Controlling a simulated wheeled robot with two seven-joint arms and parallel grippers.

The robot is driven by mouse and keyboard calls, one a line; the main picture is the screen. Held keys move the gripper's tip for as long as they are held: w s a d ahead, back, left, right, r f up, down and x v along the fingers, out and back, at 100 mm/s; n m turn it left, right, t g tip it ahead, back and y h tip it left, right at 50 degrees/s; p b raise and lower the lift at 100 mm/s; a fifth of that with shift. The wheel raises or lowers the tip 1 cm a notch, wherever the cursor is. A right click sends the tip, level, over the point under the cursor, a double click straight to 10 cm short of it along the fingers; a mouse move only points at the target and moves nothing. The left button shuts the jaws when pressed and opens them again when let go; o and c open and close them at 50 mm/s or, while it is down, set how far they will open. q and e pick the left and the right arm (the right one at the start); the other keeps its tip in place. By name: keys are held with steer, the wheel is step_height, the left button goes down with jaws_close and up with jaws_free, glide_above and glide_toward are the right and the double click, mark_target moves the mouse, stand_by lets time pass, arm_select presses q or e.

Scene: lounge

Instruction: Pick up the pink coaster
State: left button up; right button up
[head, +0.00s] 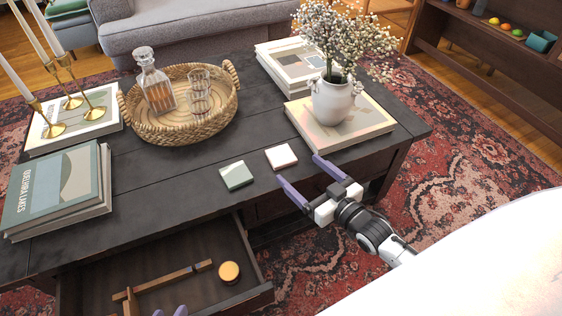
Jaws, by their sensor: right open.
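The pink coaster (281,157) is a small pale pink square lying flat near the front edge of the dark coffee table (180,180). My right gripper (299,169) comes in from the lower right with its two purple fingers apart and nothing between them. Its fingertips are close to the coaster, on its right and near side; I cannot tell their height above the table. Only the purple tips of my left gripper (170,311) show at the bottom edge, over the open drawer (215,295); the rest is out of frame.
A green coaster (236,175) lies left of the pink one. A book (370,128) bearing a white flower vase (333,100) is behind the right gripper. A wicker tray (180,128) with a decanter and glasses stands behind. The drawer holds a wooden mallet-like object (165,282) and a round yellow-lidded item (229,272).

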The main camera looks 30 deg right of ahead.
mark_target(282, 157)
arm_select(q)
steer(key=b, duration=0.1)
steer(key=d+f+g+b, duration=0.1)
steer(key=shift+w+d+f+m+b, duration=0.2)
steer(key=shift+f+m+b, duration=0.1)
steer(key=shift+m, duration=0.1)
arm_select(e)
steer(key=w, duration=0.2)
steer(key=w+a+f, duration=0.1)
steer(key=w, duration=0.3)
steer(key=shift+a+f, duration=0.15)
steer(key=shift+a, duration=0.05)
arm_select(q)
steer(key=shift+d+r+h, duration=0.15)
steer(key=shift+r+h, duration=0.1)
steer(key=shift+h, duration=0.05)
arm_select(e)
steer(key=shift+w, duration=0.45)
steer(key=c, duration=1.4)
